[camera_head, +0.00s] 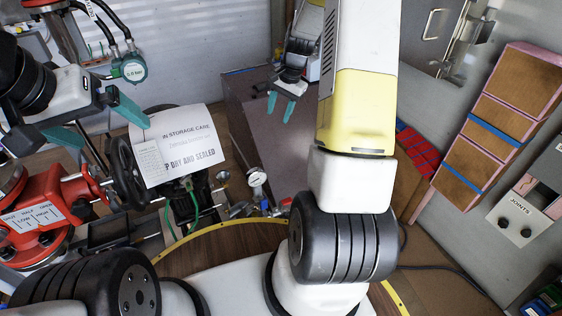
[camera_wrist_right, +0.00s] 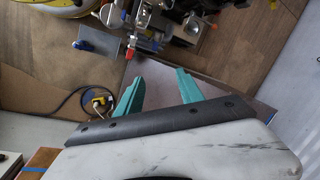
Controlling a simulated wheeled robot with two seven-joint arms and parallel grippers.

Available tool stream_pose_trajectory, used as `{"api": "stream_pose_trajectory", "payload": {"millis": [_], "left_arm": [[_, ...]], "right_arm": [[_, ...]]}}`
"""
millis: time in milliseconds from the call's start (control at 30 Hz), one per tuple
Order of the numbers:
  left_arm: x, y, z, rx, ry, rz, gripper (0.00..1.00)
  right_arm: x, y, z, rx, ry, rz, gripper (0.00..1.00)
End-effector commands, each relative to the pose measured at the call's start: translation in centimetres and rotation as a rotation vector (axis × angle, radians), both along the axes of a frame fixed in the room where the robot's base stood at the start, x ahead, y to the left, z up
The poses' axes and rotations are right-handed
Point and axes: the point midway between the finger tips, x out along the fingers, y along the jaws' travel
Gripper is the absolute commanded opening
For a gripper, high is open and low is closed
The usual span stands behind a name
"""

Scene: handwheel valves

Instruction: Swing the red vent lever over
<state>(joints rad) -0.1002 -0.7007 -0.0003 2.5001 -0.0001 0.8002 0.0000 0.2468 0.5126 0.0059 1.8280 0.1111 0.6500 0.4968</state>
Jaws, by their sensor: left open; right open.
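A small red piece (camera_wrist_right: 131,51) shows among the pipe fittings, beyond my right gripper's fingers in the right wrist view. A small red spot (camera_head: 286,202) also shows at the right end of the fittings in the head view. I cannot tell for sure that either is the vent lever, or how it is turned. My right gripper (camera_head: 280,108) is open and empty, apart from the fittings; its teal fingers also show in the right wrist view (camera_wrist_right: 159,76). My left gripper (camera_head: 98,123) is open at the left, near the black handwheel (camera_head: 125,172), with nothing seen between its fingers.
A paper sign (camera_head: 180,145) hangs by the handwheel. A red valve body (camera_head: 45,218) is at the left. A dial gauge (camera_head: 257,178) stands by blue-handled fittings (camera_head: 240,210). Wooden-faced boxes (camera_head: 490,130) and a grey control box (camera_head: 520,215) are at the right.

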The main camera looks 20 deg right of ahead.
Motion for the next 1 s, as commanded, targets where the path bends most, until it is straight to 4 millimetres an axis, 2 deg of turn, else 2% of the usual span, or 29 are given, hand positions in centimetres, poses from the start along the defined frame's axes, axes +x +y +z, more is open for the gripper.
{"api": "stream_pose_trajectory", "payload": {"millis": [33,167,200,300,400,500,633,1000], "left_arm": [[0.0,0.0,0.0,0.0,0.0,0.0,1.0],[0.0,0.0,0.0,0.0,0.0,0.0,1.0],[0.0,0.0,0.0,0.0,0.0,0.0,1.0],[0.0,0.0,0.0,0.0,0.0,0.0,1.0],[0.0,0.0,0.0,0.0,0.001,0.0,1.0],[0.0,0.0,0.0,0.0,0.001,0.0,1.0],[0.0,0.0,0.0,0.0,0.001,0.0,1.0],[0.0,0.0,0.0,0.0,0.0,0.0,1.0]], "right_arm": [[0.7,-1.0,-3.8,0.018,0.046,-0.055,0.45],[1.6,-3.1,-12.3,0.057,0.131,-0.198,0.45],[1.6,-3.5,-15.0,0.069,0.159,-0.24,0.45],[1.1,-4.6,-21.5,0.094,0.219,-0.343,0.45],[0.0,-5.2,-27.1,0.115,0.273,-0.431,0.45],[-1.1,-5.4,-31.1,0.129,0.31,-0.495,0.45],[-2.1,-5.5,-34.0,0.139,0.335,-0.542,0.45],[-2.6,-4.7,-37.3,0.142,0.346,-0.556,0.45]]}}
